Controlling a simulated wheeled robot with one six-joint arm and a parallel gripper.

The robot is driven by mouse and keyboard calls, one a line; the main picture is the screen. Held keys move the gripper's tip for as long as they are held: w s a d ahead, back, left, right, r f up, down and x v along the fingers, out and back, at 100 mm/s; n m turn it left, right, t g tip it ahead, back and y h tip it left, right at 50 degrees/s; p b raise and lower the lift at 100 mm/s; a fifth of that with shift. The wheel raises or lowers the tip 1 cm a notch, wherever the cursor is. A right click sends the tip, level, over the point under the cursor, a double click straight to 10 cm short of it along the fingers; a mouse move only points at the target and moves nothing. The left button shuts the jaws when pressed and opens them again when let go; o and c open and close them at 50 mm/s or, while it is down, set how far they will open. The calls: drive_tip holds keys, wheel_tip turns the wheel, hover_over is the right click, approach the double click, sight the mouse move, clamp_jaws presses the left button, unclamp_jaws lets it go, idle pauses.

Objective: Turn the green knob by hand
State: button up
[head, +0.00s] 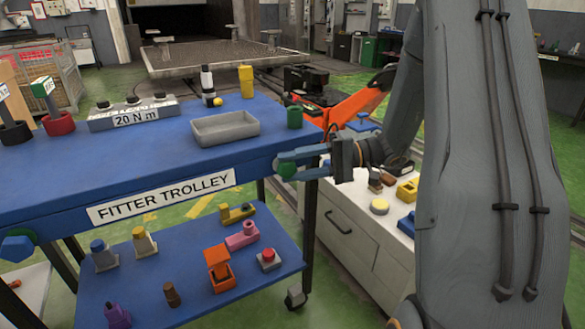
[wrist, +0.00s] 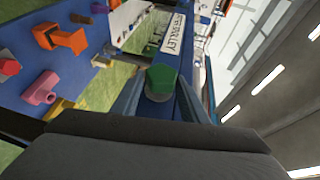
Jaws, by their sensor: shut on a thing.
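The green knob (head: 286,169) sits on the front edge of the blue fitter trolley (head: 150,160), near its right corner. My gripper (head: 290,165) reaches it from the right, and its two blue fingers are shut on the knob. In the wrist view the green knob (wrist: 162,78) shows between the fingers, on a grey round base. Part of the knob is hidden by the fingers in the head view.
The lower shelf (head: 190,298) holds several coloured parts. A white cabinet (head: 345,235) stands right of the trolley, below my arm.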

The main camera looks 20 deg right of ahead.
drive_tip(key=shift+f+m+t+y, duration=0.15)
drive_tip(key=shift+m+y, duration=0.1)
drive_tip(key=shift+y, duration=0.4)
drive_tip(key=shift+f+m+t+y, duration=0.15)
drive_tip(key=shift+m+y, duration=0.1)
drive_tip(key=shift+y, duration=0.4)
drive_tip(key=o, duration=1)
drive_tip(key=v, duration=0.7)
drive_tip(key=shift+d, duration=0.4)
drive_tip(key=shift+s+f, duration=0.1)
drive_tip(key=shift+f, duration=0.05)
